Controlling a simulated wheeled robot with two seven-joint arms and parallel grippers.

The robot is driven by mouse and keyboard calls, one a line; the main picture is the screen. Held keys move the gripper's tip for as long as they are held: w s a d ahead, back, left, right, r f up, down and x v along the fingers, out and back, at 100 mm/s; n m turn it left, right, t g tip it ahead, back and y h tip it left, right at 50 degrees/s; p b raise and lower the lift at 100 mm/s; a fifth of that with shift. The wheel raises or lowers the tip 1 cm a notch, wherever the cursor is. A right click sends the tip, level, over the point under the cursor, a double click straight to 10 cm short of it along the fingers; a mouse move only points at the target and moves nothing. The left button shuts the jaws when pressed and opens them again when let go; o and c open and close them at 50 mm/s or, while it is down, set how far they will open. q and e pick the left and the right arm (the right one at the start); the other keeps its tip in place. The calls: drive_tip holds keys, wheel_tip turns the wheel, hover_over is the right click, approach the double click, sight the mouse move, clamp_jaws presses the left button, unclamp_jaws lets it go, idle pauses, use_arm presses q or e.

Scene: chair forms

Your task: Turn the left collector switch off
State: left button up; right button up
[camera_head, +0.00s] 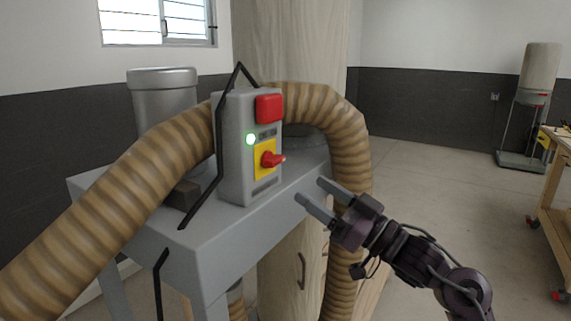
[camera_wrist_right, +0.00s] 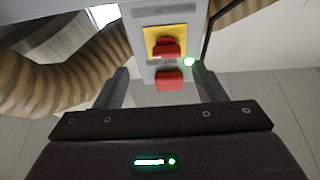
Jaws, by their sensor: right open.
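The collector switch box (camera_head: 236,150) is a grey upright box on the grey collector frame. My left gripper is not in view.
A thick ribbed tan hose (camera_head: 120,205) loops behind the switch box and down its right side, close to my right gripper. Black bent rods (camera_head: 219,130) stand beside the box. A second collector (camera_head: 535,100) and a wooden workbench (camera_head: 556,170) stand at the right. Open floor lies between.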

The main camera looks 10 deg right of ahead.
sight(279, 164)
drive_tip(key=shift+n, duration=0.3)
drive_tip(key=p+x, duration=0.1)
drive_tip(key=x, duration=0.1)
drive_tip(key=r+p+x, duration=0.1)
drive_tip(key=x, duration=0.1)
drive_tip(key=s+p+x, duration=0.1)
drive_tip(key=x, duration=0.1)
drive_tip(key=shift+w+a+r, duration=0.3)
drive_tip(key=shift+a, duration=0.1)
drive_tip(key=shift+w+a+p, duration=0.3)
drive_tip(key=shift+w+a, duration=0.1)
drive_tip(key=c, duration=1)
